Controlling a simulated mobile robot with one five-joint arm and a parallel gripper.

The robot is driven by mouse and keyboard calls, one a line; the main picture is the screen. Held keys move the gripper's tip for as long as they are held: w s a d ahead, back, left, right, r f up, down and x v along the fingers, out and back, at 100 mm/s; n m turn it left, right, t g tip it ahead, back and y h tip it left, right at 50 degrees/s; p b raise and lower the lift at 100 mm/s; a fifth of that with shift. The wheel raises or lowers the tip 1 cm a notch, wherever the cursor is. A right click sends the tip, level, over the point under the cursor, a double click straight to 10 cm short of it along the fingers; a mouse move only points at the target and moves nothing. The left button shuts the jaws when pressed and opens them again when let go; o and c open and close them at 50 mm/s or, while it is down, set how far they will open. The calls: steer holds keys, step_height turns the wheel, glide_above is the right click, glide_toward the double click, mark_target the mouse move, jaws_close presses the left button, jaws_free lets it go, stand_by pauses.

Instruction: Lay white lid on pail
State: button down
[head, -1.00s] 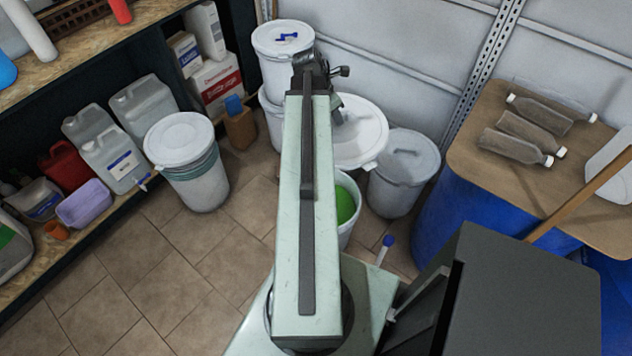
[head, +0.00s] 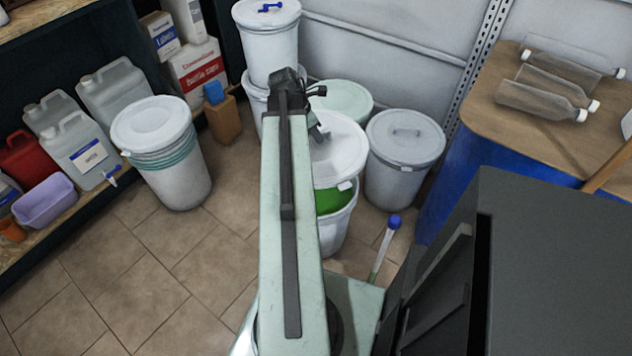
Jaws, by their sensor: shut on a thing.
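The white lid (head: 341,158) is held out at the end of my arm, its left part hidden behind the arm. My gripper (head: 319,132) is shut on the lid near its left back side; the fingertips are hard to make out. The open white pail (head: 336,233) stands below and in front of the lid, with green contents (head: 331,199) showing at its mouth. The lid overlaps the back of the pail's mouth in this view. I cannot tell whether it touches the rim. My arm hides the pail's left side.
A lidded grey pail (head: 402,165) stands close on the right, and a pale green lid (head: 346,98) lies behind. Stacked white pails (head: 268,45) are at the back. A blue-capped stick (head: 386,247) stands right of the pail.

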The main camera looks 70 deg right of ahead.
step_height(320, 180, down, 11)
steer(key=b, duration=0.7)
steer(key=shift+m+b, duration=0.35)
steer(key=shift+m, duration=0.05)
steer(key=shift+f, duration=0.1)
steer(key=shift+f, duration=0.1)
step_height(320, 180, down, 6)
steer(key=b, duration=0.6)
steer(key=shift+f+b, duration=0.25)
steer(key=shift+b, duration=0.1)
steer(key=shift+f, duration=0.1)
steer(key=shift+f+b, duration=0.2)
steer(key=shift+b, duration=0.1)
